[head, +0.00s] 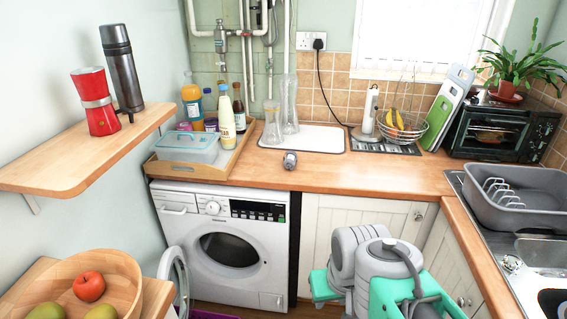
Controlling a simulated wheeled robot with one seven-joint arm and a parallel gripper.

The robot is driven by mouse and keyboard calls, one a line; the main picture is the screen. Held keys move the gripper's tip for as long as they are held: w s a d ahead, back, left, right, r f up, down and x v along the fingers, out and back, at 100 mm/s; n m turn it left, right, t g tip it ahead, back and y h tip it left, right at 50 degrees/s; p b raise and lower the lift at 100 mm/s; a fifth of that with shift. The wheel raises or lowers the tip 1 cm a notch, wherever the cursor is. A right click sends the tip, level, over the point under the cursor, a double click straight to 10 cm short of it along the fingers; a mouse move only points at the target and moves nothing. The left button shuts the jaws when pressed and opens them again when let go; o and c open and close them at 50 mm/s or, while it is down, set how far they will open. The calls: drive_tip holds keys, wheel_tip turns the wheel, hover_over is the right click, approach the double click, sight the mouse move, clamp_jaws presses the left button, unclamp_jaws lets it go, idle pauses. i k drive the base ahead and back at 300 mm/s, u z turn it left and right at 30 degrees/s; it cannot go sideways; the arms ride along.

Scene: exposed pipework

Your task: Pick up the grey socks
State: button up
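A small grey rolled bundle, which looks like the grey socks (289,160), lies on the wooden worktop (350,172) near its front edge, above the right side of the washing machine. It stands apart from the things around it. Grey and teal links of my arm show at the bottom right, in front of the white cupboard. I cannot make out the fingers of my gripper in this view.
A wooden tray (160,168) with bottles and a lidded box is left of the bundle. A white board (325,137) with glass vessels lies behind it. The worktop to its right is clear. The washing machine (217,285) has its door (178,285) open.

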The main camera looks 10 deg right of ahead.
sight(289, 161)
drive_tip(key=z, duration=0.15)
drive_tip(key=i, duration=1.25)
drive_tip(key=u, duration=2.35)
